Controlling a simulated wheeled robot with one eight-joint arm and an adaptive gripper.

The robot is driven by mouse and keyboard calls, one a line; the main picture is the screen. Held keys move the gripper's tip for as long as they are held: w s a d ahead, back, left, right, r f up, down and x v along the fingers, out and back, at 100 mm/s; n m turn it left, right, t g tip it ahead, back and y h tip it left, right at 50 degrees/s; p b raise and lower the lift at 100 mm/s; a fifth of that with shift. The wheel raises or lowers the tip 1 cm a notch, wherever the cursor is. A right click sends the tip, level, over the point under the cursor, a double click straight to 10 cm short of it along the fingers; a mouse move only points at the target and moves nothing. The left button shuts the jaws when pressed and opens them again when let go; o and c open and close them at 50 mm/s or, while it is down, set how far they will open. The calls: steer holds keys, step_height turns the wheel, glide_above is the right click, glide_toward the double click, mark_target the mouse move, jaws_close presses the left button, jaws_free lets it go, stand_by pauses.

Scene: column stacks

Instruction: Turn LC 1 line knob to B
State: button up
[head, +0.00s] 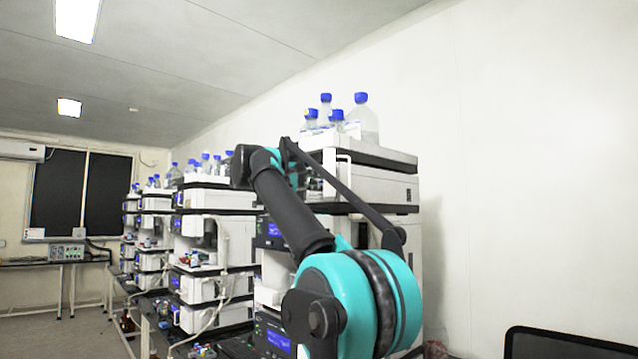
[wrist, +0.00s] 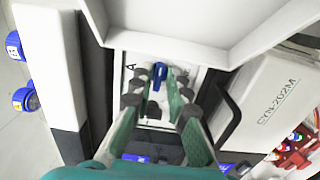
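In the wrist view a small blue knob (wrist: 159,74) sits on a white panel (wrist: 151,57) in a recess of the instrument stack. A letter A is printed left of the knob; any B mark is hidden or unreadable. The knob's handle looks roughly upright in the picture, slightly tilted. My gripper (wrist: 157,86) reaches into the recess with its two fingers apart, one on each side of the knob. A narrow gap seems to show on both sides, but I cannot tell whether either finger touches it. In the head view my arm hides the gripper and knob.
The near white LC stack (head: 386,186) carries blue-capped bottles (head: 362,118) on top. More stacks (head: 205,230) stand to the left. In the wrist view white housing walls enclose the recess, with a CYN-202M module (wrist: 272,103) and red rack (wrist: 299,153) at right.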

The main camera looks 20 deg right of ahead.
steer(key=v, duration=1.2)
stand_by(0.5)
